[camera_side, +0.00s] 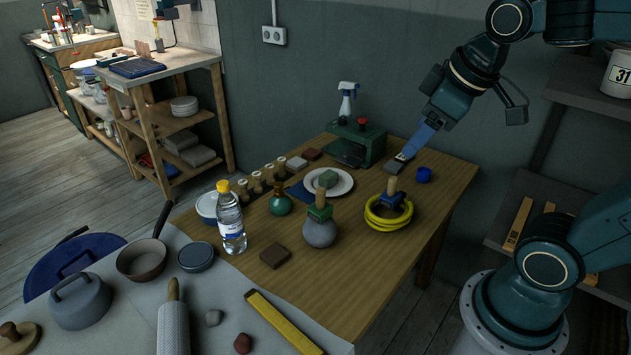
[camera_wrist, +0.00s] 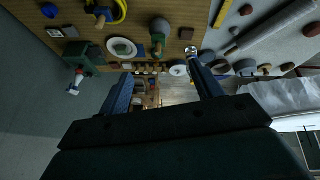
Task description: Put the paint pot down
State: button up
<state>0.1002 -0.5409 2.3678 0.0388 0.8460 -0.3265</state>
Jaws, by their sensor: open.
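The small blue pot (camera_side: 424,174), which I take to be the paint pot, stands upright on the far right of the wooden table (camera_side: 440,215). In the wrist view it looks like the small blue round thing (camera_wrist: 49,10) at the top left. My gripper (camera_side: 399,163) is left of the pot and above the table, apart from it. In the wrist view my gripper (camera_wrist: 162,70) has its two fingers spread wide, with nothing held between them.
A yellow ring (camera_side: 372,217) with a blue-and-wood tool lies in front of the pot. A white plate (camera_side: 343,185) with a green block, a green box (camera_side: 355,147) and a spray bottle (camera_side: 347,102) are to the left. A water bottle (camera_side: 230,222) stands at the table's left.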

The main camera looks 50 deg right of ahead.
jog(key=s+a+f+m, duration=0.1)
jog(key=s+a+m, duration=0.1)
jog(key=s, duration=0.3)
jog(key=shift+s+a+f+y, duration=0.25)
jog(key=shift+s+a+y, duration=0.15)
jog(key=shift+a, duration=0.15)
jog(key=shift+w, duration=0.1)
dwell(0.7)
